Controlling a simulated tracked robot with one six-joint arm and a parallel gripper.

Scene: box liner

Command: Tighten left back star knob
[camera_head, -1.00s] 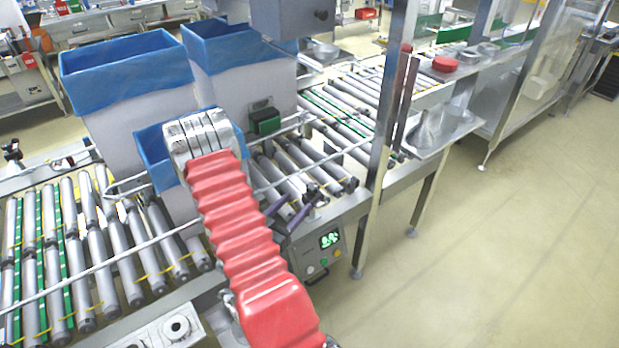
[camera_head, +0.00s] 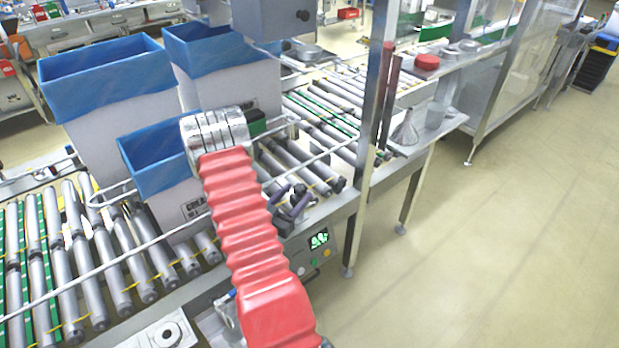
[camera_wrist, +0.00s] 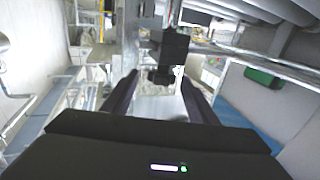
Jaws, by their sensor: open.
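My gripper (camera_wrist: 160,80) shows in the wrist view with its two dark fingers apart. A black block-like fitting (camera_wrist: 172,48) lies ahead, between the fingers in the picture. A small dark round end (camera_wrist: 160,77) at its lower side may be a star knob, but its shape is too blurred to be sure. I cannot tell whether the fingers touch it. No star shape is clear there.
Blue-lined boxes (camera_head: 105,68) stand on the roller conveyor (camera_head: 105,262) left of and behind my arm. A metal post (camera_head: 372,140) stands to the right. A green part (camera_wrist: 263,77) and a blue-edged surface show right in the wrist view. The floor at right is clear.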

